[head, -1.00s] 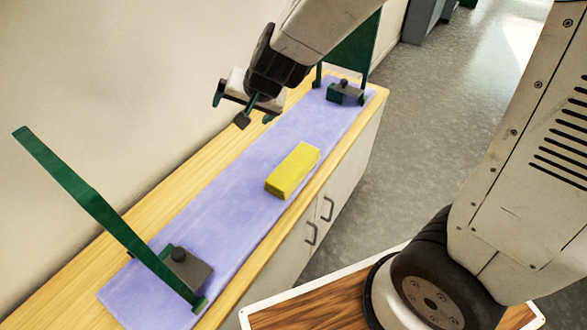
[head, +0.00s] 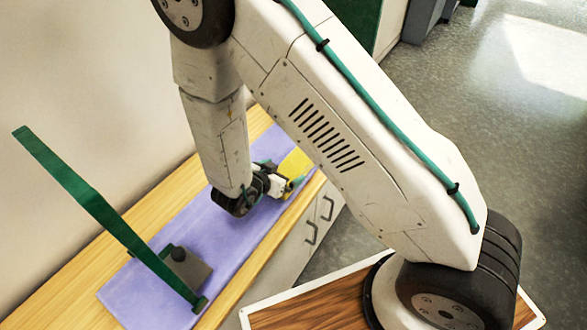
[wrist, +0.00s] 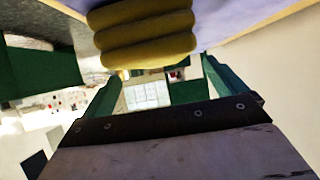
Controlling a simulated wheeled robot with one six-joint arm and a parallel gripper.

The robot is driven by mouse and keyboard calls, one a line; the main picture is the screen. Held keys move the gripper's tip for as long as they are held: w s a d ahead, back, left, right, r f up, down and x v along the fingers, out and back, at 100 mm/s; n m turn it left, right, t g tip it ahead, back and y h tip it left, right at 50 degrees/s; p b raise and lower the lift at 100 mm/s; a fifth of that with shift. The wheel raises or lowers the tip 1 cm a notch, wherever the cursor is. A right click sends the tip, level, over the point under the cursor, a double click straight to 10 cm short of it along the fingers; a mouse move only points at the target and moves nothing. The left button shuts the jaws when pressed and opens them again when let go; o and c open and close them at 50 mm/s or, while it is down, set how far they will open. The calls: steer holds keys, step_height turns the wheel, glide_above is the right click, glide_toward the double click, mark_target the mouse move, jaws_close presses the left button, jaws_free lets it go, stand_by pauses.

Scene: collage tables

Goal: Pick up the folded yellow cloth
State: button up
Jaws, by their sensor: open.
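The folded yellow cloth (head: 295,162) lies on the purple mat (head: 215,225), partly hidden behind my arm and gripper in the head view. My gripper (head: 283,180) is low over the mat, close beside the near end of the cloth. In the wrist view the cloth (wrist: 140,32) shows its stacked folds at the top of the picture. The two green fingers of my gripper (wrist: 160,72) stand apart below it, with nothing between them. I cannot tell whether a fingertip touches the cloth.
A green strap-like bar (head: 95,205) rises at a slant from the mat's near end, beside a grey block with a dark knob (head: 185,268). The mat lies on a wooden counter (head: 165,195) against a wall. Bare mat is free between the block and my gripper.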

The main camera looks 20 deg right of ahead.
mark_target(290, 168)
steer(key=x, duration=0.5)
steer(key=shift+d+f, duration=0.1)
steer(key=shift+d, duration=0.2)
steer(key=shift+c, duration=0.4)
steer(key=c, duration=1)
